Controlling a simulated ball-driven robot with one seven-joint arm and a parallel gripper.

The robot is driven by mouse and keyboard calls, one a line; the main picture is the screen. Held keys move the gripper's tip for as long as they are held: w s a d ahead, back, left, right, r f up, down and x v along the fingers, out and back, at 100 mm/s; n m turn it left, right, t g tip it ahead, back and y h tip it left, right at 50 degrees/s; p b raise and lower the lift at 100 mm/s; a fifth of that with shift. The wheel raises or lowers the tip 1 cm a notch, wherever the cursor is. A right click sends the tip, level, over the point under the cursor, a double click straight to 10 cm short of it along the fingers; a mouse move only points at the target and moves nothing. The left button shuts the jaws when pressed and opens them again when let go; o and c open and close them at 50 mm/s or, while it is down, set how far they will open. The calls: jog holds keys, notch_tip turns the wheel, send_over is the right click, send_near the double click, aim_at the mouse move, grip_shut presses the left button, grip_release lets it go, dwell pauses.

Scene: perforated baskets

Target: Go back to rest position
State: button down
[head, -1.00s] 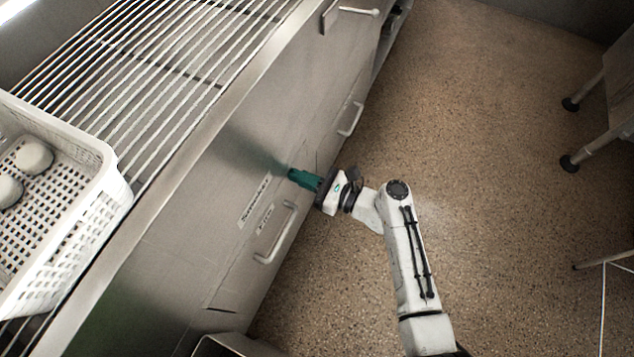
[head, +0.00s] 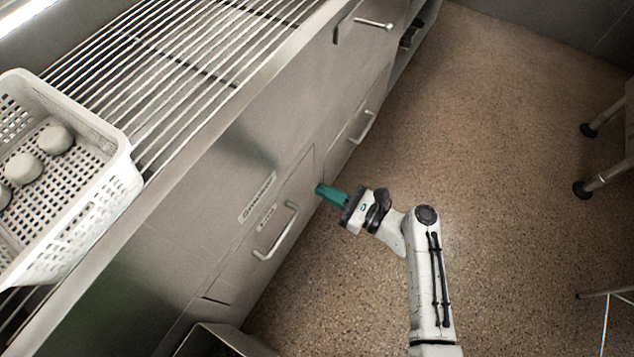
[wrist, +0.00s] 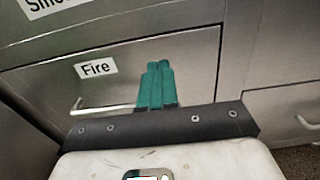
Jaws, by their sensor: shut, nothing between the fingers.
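My gripper (head: 321,190) has green fingers and is in the middle of the head view. It is held in front of the metal cabinet front, just right of a drawer handle (head: 276,231). In the wrist view the green fingers (wrist: 155,84) lie close together, shut and empty. They cover part of a drawer (wrist: 195,60) labelled "Fire". I cannot tell whether the fingertips touch the cabinet.
A white perforated basket (head: 118,160) with several pale round objects stands on a wire rack (head: 165,85) at left. More handles (head: 362,127) stick out of the cabinet. The speckled floor (head: 510,170) at right is mostly clear, with metal legs (head: 600,182) at the far right.

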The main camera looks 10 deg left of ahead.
jog(key=v, duration=0.7)
jog(key=shift+d+p, duration=0.4)
jog(key=shift+p, duration=0.05)
jog(key=shift+s+r, duration=0.1)
jog(key=s+d+f+n+g+h, duration=0.2)
jog(key=s+d+n+g+h, duration=0.1)
jog(key=s+d+n+h, duration=0.4)
jog(key=s+d+f+n+g+h, duration=0.2)
jog(key=s+d+f+n+h, duration=0.1)
jog(key=s+d+n, duration=0.45)
jog(key=s+d+r+n+h, duration=0.7)
jog(key=s+d+r, duration=0.1)
jog(key=s+d, duration=0.15)
notch_tip(320, 180, up, 16)
jog(key=p, duration=1.5)
jog(key=shift+d, duration=0.3)
